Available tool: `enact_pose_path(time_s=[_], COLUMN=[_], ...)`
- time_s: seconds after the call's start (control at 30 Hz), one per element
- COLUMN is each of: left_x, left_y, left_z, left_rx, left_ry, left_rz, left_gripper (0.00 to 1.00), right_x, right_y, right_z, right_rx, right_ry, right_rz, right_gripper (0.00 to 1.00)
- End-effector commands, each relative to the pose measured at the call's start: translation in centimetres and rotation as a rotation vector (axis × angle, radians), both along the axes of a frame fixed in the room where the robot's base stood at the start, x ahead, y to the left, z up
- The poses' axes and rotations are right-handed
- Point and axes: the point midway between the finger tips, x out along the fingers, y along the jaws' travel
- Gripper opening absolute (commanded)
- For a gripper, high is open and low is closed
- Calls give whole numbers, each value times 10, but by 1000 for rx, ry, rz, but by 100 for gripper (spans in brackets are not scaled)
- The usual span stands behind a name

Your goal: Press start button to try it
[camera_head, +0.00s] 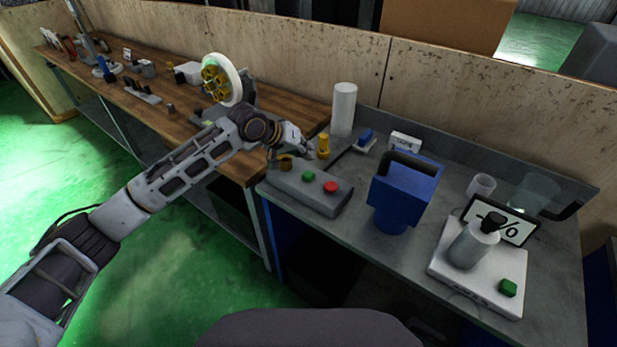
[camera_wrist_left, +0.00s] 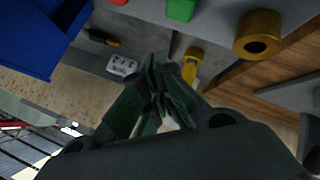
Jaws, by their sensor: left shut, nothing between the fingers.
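The grey control box (camera_head: 290,192) sits at the front left corner of the grey bench. On its top are a green button (camera_head: 308,176), a red button (camera_head: 331,187) and a brass part (camera_head: 285,162). The left wrist view shows the green button (camera_wrist_left: 181,9), the red button (camera_wrist_left: 118,1) and the brass ring (camera_wrist_left: 258,35) at its top edge. My left gripper (camera_head: 310,154) is shut and empty, above and behind the box, apart from the green button. Its closed fingers also show in the left wrist view (camera_wrist_left: 155,90). My right gripper is not in view.
A yellow brass piece (camera_head: 323,146) stands close beside my left fingertips. A white cylinder (camera_head: 343,110) stands behind it. A blue container (camera_head: 400,195) is right of the box. A white scale (camera_head: 475,275) sits farther right. A wooden bench (camera_head: 170,115) runs left.

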Motion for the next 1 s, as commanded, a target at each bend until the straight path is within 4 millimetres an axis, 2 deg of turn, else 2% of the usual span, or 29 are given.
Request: enact_pose_path(time_s=[0.17, 0.4, 0.7, 1.0], left_x=[0, 0, 0, 0], left_y=[0, 0, 0, 0], left_z=[-9, -20, -39, -42], left_rx=[0, 0, -1, 0], left_ry=[0, 3, 2, 1], left_rz=[0, 0, 0, 1], left_gripper=[0, 0, 0, 0], right_x=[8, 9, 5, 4], right_y=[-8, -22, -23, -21], right_z=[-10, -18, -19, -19], right_rx=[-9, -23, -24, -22], right_ry=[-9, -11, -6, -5], right_rz=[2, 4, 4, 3], right_gripper=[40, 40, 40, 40])
